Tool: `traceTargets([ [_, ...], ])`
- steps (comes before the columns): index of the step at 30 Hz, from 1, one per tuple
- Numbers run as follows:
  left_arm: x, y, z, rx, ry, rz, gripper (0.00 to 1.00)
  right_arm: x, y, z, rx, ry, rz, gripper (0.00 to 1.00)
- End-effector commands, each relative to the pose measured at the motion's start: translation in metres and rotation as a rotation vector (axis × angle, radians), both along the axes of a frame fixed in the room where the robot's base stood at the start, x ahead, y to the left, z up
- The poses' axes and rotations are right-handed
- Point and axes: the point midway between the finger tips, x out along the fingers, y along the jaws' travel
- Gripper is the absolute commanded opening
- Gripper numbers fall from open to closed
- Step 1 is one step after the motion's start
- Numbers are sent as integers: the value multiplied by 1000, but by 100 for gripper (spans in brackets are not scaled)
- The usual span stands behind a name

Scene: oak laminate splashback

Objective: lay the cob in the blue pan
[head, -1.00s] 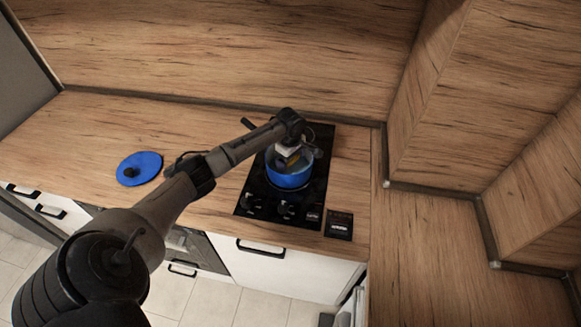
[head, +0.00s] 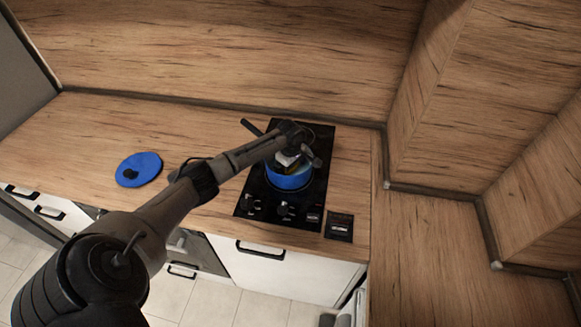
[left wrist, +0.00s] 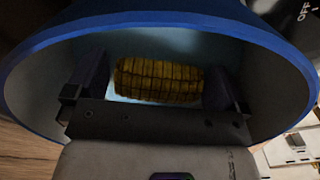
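The blue pan (head: 289,181) stands on the black hob, and its blue rim (left wrist: 150,18) arches across the left wrist view. The yellow corn cob (left wrist: 160,80) lies inside the pan, crosswise between my left fingers. My left gripper (head: 291,164) points down into the pan. In the left wrist view its two dark fingers (left wrist: 158,82) stand wide apart at either end of the cob, with a narrow gap on the left side. The near underside of the cob is hidden by the gripper body. My right gripper is not in view.
A blue lid (head: 140,169) with a dark knob lies on the wooden counter at the left. The black hob (head: 316,170) has knobs at its front edge. Wooden splashback walls rise behind and to the right. The counter between lid and hob is partly clear.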

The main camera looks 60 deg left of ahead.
Motion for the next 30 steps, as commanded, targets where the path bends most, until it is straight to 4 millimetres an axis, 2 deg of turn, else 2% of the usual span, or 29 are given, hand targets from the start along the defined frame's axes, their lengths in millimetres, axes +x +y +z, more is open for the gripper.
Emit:
traceTargets([
  [7, 0, 0, 1, 1, -1, -1, 100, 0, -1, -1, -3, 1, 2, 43],
  [10, 0, 0, 10, 1, -3, -2, 100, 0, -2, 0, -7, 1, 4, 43],
  [24, 1, 0, 92, 0, -3, -1, 100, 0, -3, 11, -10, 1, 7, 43],
  [30, 1, 0, 114, -1, -1, 0, 100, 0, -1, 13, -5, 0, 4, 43],
])
